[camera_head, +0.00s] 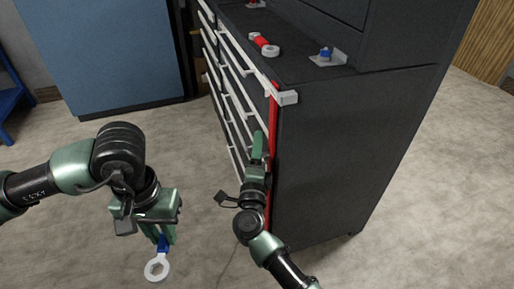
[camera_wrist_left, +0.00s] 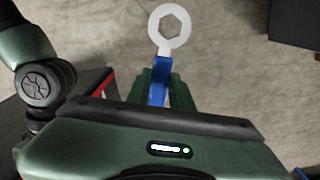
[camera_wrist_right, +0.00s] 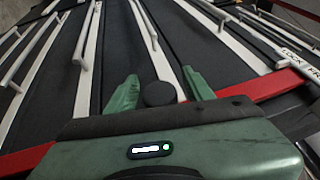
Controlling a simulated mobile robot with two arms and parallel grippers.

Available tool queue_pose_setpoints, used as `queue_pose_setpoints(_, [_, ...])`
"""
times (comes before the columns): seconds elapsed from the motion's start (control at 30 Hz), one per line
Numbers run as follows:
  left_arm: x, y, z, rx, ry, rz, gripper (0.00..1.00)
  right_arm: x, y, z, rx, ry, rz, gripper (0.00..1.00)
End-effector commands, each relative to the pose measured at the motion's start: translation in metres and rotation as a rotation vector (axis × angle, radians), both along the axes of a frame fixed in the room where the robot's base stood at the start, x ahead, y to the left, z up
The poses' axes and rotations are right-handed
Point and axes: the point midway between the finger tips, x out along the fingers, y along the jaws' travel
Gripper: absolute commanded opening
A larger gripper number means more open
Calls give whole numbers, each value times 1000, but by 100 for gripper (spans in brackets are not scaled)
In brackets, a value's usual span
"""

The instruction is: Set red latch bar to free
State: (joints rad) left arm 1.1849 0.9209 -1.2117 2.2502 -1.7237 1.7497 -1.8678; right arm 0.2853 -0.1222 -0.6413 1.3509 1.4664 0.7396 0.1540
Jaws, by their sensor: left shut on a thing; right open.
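The red latch bar (camera_head: 274,120) runs upright along the front edge of the dark drawer cabinet. In the right wrist view the red bar (camera_wrist_right: 265,88) crosses behind my gripper, beside a white plate (camera_wrist_right: 297,62) marked LOCK and FREE. My right gripper (camera_head: 259,143) is open in front of the drawers, close to the bar. In its wrist view a dark round knob (camera_wrist_right: 158,93) shows between the open fingers; contact cannot be told. My left gripper (camera_head: 163,232) is shut on the blue handle of a ring wrench (camera_wrist_left: 169,30), held above the floor.
On the cabinet top (camera_head: 300,68) lie a red-and-white tool (camera_head: 264,44) and a blue item on a grey bracket (camera_head: 326,55). White drawer handles (camera_head: 235,65) stick out along the front. A blue cabinet (camera_head: 100,50) stands at the back left. The floor (camera_head: 60,240) at left is clear.

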Motion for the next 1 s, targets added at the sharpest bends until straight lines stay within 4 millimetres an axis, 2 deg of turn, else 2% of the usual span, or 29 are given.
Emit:
queue_pose_setpoints(0.07, [0,0,1,0,-1,0,0,0,0,0,0,0,0,52])
queue_pose_setpoints(0.2, [0,0,1,0,-1,0,0,0,0,0,0,0,0,13])
queue_pose_setpoints(0.27, [0,0,1,0,-1,0,0,0,0,0,0,0,0,0])
queue_pose_setpoints(1.0, [0,0,0,0,-1,0,0,-1,0,-1,-1,2,1,0])
